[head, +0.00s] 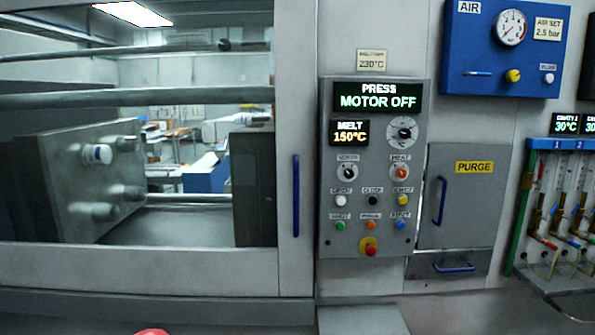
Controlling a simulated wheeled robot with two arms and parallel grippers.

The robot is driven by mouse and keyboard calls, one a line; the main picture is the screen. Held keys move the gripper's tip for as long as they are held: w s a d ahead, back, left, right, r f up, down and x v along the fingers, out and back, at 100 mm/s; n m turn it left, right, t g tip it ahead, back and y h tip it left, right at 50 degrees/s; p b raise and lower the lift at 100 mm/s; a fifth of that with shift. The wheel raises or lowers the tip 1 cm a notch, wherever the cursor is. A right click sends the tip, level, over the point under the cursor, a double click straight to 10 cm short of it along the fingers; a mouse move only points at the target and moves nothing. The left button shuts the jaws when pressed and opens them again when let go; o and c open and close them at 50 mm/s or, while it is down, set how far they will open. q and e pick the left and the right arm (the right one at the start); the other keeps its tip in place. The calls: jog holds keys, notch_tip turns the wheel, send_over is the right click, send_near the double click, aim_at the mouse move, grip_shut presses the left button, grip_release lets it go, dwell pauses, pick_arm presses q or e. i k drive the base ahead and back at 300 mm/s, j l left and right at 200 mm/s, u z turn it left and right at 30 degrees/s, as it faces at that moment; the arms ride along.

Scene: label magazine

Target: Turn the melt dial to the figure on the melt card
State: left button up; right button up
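The melt card (371,61) is a small beige plate above the control panel, and its figure reads 230°C. The melt dial (402,130) is a round knob with a pale scale ring at the upper right of the grey panel (385,243). Its pointer is too small to read surely. Above both, a green display (377,97) reads PRESS MOTOR OFF. Neither of my grippers is in view, and nothing covers the dial.
Below the dial are a motor knob (347,172), a heat knob (401,172), several coloured buttons and a red emergency button (370,250). A blue air panel (505,48) and a purge door (460,198) with a blue handle are at right. A windowed guard is at left.

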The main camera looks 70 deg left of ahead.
aim_at(404, 133)
jog(key=u, duration=1.8)
